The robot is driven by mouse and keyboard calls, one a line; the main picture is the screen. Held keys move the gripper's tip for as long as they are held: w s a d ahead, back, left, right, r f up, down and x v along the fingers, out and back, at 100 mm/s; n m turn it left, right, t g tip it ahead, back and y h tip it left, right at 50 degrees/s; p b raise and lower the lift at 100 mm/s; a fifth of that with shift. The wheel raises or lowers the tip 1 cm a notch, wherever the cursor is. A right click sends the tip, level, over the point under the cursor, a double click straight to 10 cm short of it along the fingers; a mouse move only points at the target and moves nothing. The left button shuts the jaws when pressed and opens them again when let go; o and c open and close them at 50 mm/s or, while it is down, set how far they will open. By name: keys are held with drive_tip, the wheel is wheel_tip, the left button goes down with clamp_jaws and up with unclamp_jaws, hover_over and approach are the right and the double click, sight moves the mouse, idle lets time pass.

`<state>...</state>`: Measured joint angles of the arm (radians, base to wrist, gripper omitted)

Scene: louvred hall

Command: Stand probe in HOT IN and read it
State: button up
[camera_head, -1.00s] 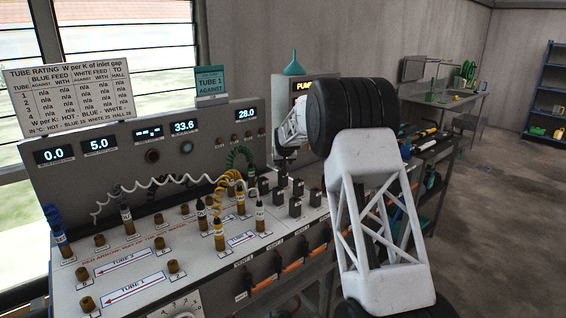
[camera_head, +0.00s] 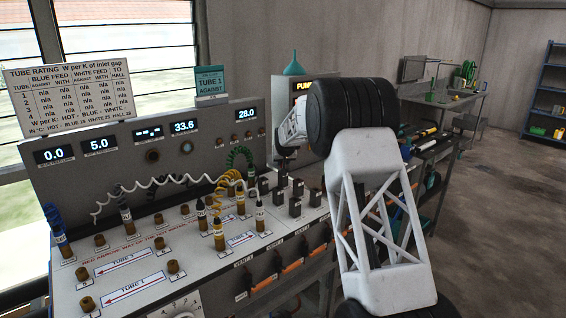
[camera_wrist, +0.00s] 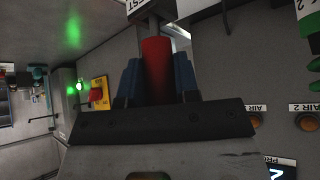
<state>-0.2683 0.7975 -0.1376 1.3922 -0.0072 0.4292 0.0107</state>
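My gripper (camera_wrist: 158,85) shows in the wrist view with its two blue fingertips on either side of a red handle (camera_wrist: 156,70), with no gap visible between them. A grey stem continues beyond the handle beneath a label ending in "EST", partly cut off. I cannot tell for certain that this is the probe. In the head view my gripper (camera_head: 284,160) points down beside the pump box, and its fingertips are too small to read. The bench panel (camera_head: 130,262) carries brass sockets and several plugs on coiled cords. The HOT IN label is not legible.
Plugs with blue (camera_head: 62,243), white (camera_head: 127,220) and yellow (camera_head: 219,235) cords stand in the panel left of my gripper. Black blocks (camera_head: 295,207) stand just in front of it. Displays (camera_head: 183,127) on the back panel read 0.0, 5.0, 33.6 and 28.0.

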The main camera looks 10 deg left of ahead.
clamp_jaws()
drive_tip(key=shift+r, duration=0.45)
drive_tip(key=shift+r, duration=5.85)
drive_tip(key=s+d+r, duration=0.1)
drive_tip(key=s+d, duration=0.2)
drive_tip(key=s, duration=0.8)
drive_tip(key=s+d+r, duration=0.2)
drive_tip(key=s+d, duration=0.2)
drive_tip(key=s, duration=0.7)
drive_tip(key=shift+s+r, duration=0.3)
drive_tip(key=shift+f, duration=0.2)
